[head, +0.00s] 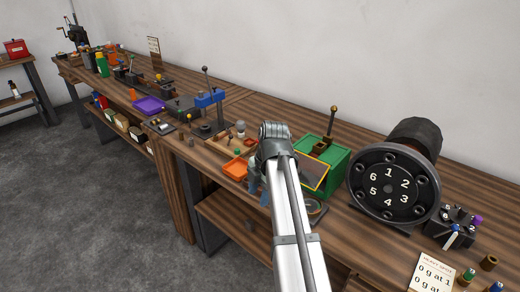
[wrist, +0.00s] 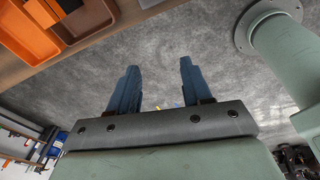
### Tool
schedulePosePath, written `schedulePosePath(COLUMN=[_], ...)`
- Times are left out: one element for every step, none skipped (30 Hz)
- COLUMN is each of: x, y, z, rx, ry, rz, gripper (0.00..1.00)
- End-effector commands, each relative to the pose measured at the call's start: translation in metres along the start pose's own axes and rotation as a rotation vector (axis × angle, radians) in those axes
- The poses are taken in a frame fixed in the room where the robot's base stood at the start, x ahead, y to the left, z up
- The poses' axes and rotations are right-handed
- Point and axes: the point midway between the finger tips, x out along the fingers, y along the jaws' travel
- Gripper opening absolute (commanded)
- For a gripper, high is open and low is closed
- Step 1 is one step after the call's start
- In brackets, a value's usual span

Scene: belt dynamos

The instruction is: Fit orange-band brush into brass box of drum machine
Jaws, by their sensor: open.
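My gripper (wrist: 157,88) is open and empty, its two blue fingers apart over grey floor in the wrist view. In the head view its wrist end (head: 273,142) is in front of the green machine (head: 340,160) and beside the orange tray (head: 234,169). The tray also shows at the upper left of the wrist view (wrist: 22,40). A black numbered drum (head: 375,196) stands right of the green machine. A small brass-brown box (head: 319,149) sits on the green machine beside a lever. I cannot make out the orange-band brush; my arm hides part of the bench.
The wooden bench (head: 348,222) runs diagonally across the head view. A black block with coloured pegs (head: 452,230) and a printed card (head: 433,271) are at the right. A blue clamp (head: 209,98) and purple tray (head: 148,105) are further left. The floor (head: 95,200) is clear.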

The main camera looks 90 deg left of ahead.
Motion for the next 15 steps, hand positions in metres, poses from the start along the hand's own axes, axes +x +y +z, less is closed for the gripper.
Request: schedulePosePath(x=[-0.019, -0.028, -0.039, -0.046, -0.054, -0.063, -0.069, -0.074, -0.080, -0.083, -0.086, -0.089, -0.090, -0.091, -0.090], y=[0.034, 0.045, 0.058, 0.067, 0.075, 0.085, 0.091, 0.096, 0.102, 0.105, 0.108, 0.110, 0.111, 0.112, 0.112], z=[0.019, 0.026, 0.034, 0.040, 0.044, 0.050, 0.053, 0.056, 0.059, 0.061, 0.062, 0.064, 0.065, 0.065, 0.065], rx=[-0.030, -0.048, -0.070, -0.084, -0.099, -0.114, -0.126, -0.134, -0.145, -0.152, -0.156, -0.161, -0.164, -0.166, -0.168], ry=[-0.024, -0.037, -0.055, -0.066, -0.076, -0.090, -0.097, -0.104, -0.112, -0.116, -0.120, -0.124, -0.127, -0.129, -0.130], rz=[-0.018, -0.029, -0.045, -0.056, -0.067, -0.078, -0.087, -0.095, -0.104, -0.109, -0.113, -0.117, -0.120, -0.122, -0.123], gripper=[0.49, 0.49, 0.49, 0.49, 0.49, 0.49, 0.49, 0.49, 0.49, 0.49, 0.49, 0.49, 0.49, 0.49, 0.49])
